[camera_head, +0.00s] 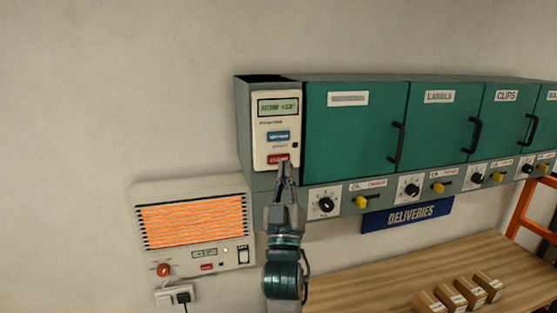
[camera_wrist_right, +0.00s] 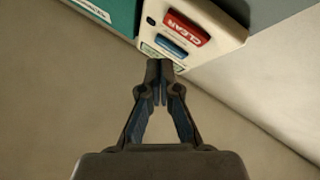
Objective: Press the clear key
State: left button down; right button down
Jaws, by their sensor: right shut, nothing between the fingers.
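The red clear key (camera_head: 278,158) is the lowest key on a cream control panel (camera_head: 262,140) at the left end of the green cabinet row. It also shows in the right wrist view (camera_wrist_right: 186,28), lettered CLEAR. My right gripper (camera_head: 285,166) is shut and empty, pointing up, its tips overlapping the key's lower right edge in the head view. In the wrist view the fingertips (camera_wrist_right: 159,68) appear beside the panel's edge, away from the red key. Contact cannot be told. My left gripper is not in view.
A blue key (camera_head: 278,136) and a display (camera_head: 278,107) sit above the red key. A heater (camera_head: 195,181) with an orange glowing grille hangs at lower left. Knobs (camera_head: 326,204) line the cabinet's lower edge. Small boxes (camera_head: 452,299) stand on a wooden bench (camera_head: 365,285).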

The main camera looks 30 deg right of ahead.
jog(key=shift+s+a, duration=0.2)
jog(key=shift+s, duration=0.45)
jog(key=shift+s+a, duration=0.15)
jog(key=shift+s, duration=0.5)
